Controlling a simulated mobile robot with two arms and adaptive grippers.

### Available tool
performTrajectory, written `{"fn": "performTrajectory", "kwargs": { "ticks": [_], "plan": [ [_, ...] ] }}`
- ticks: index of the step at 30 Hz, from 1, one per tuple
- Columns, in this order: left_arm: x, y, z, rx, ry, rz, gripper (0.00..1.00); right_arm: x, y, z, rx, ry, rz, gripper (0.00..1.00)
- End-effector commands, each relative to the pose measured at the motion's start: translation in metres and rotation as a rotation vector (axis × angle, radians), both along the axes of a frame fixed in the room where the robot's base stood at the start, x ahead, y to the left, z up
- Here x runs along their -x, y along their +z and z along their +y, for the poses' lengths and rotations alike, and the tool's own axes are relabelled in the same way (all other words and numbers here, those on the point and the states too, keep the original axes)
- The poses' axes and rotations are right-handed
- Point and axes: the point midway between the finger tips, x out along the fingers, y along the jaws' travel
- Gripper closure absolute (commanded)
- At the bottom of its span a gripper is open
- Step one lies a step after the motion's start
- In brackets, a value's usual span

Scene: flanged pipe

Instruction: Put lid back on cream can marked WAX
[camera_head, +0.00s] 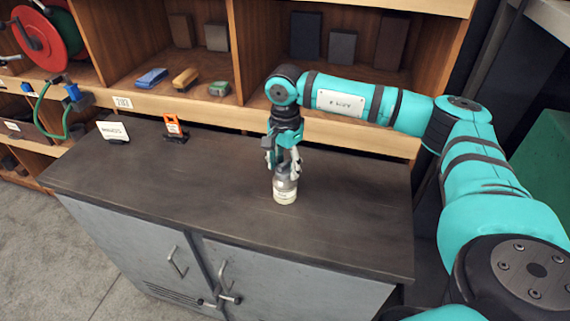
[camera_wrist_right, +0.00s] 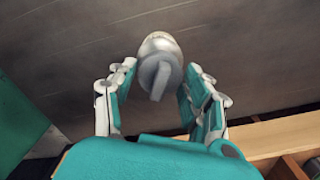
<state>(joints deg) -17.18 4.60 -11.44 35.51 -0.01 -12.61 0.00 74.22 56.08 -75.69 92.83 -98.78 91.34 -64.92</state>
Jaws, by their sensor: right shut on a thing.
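The cream can (camera_head: 285,195) stands upright on the dark worktop, with a label on its side too small to read. A grey lid with a raised bar grip (camera_wrist_right: 158,76) is at its top; the can's pale rim (camera_wrist_right: 160,42) shows beyond it in the right wrist view. My right gripper (camera_head: 284,174) points down directly over the can, its fingers on both sides of the lid and shut on it. I cannot tell whether the lid is fully seated or slightly raised. My left gripper is not in view.
The dark worktop (camera_head: 180,190) is mostly clear around the can. A white sign card (camera_head: 113,131) and an orange-framed tag (camera_head: 174,128) stand at its back left. Behind are wooden shelves with blocks and brushes (camera_head: 185,78), and a red reel (camera_head: 45,35) at far left.

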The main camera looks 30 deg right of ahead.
Motion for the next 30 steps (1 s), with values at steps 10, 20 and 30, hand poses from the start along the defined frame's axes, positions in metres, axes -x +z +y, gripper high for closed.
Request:
{"fn": "performTrajectory", "kwargs": {
  "ticks": [10, 20, 30],
  "plan": [
    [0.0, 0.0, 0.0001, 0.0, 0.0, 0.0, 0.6, 0.0001, 0.0, 0.0002, 0.0, 0.001, 0.001, 0.49],
    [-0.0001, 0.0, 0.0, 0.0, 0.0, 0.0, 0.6, 0.0002, -0.0001, 0.0001, 0.0, 0.0, 0.001, 0.23],
    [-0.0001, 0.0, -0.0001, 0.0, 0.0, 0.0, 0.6, 0.0002, -0.0001, 0.0001, 0.0, 0.0, 0.001, 0.0]
  ]
}}
